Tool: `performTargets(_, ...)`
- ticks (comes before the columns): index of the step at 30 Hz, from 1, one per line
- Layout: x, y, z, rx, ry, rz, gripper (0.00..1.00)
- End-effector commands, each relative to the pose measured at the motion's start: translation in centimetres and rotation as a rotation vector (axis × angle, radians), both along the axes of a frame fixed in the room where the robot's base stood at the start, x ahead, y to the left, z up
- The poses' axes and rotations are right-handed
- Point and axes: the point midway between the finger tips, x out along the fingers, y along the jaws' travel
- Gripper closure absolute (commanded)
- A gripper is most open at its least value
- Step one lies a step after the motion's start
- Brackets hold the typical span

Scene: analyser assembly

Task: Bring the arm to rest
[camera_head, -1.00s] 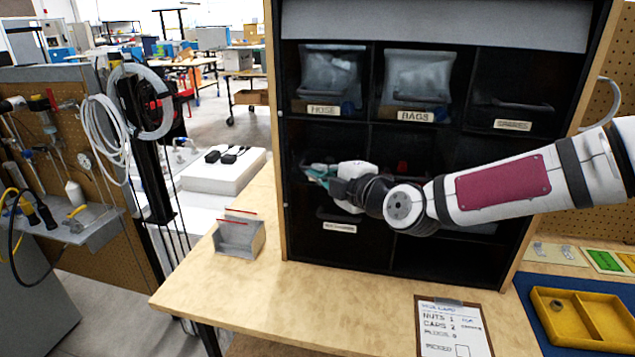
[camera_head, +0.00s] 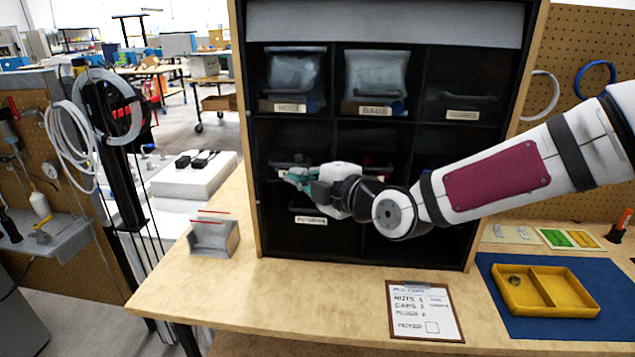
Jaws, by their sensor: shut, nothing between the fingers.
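My gripper (camera_head: 299,177) is at the end of my white arm, which reaches in from the right. It is in front of the left column of the dark shelf cabinet (camera_head: 243,150), at the middle row. The fingers look greenish and small, closed together with nothing visible between them. The arm crosses in front of the lower right bins and hides parts of them. I cannot tell whether the fingertips touch the bin behind them.
A yellow divided tray (camera_head: 545,308) with a small round part lies on a blue mat (camera_head: 510,322) at right. A clipboard card (camera_head: 425,310) lies at the bench front. A grey holder (camera_head: 213,237) stands at left. Bare bench (camera_head: 300,285) lies between.

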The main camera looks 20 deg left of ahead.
Motion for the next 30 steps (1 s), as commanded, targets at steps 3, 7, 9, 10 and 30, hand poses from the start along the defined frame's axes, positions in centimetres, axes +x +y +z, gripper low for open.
performTargets(3, -0.9, -1.7, 0.3, -0.003, -0.002, -0.002, 1.0)
performTargets(7, -1.8, -3.3, 0.6, -0.003, -0.002, -0.001, 1.0)
performTargets(9, -2.1, -3.8, 0.7, -0.002, 0.0, -0.002, 1.0)
performTargets(10, -2.3, -4.0, 0.7, -0.002, -0.001, -0.001, 1.0)
performTargets(30, -3.6, -16.3, -5.5, -0.327, 0.435, -0.404, 1.0)
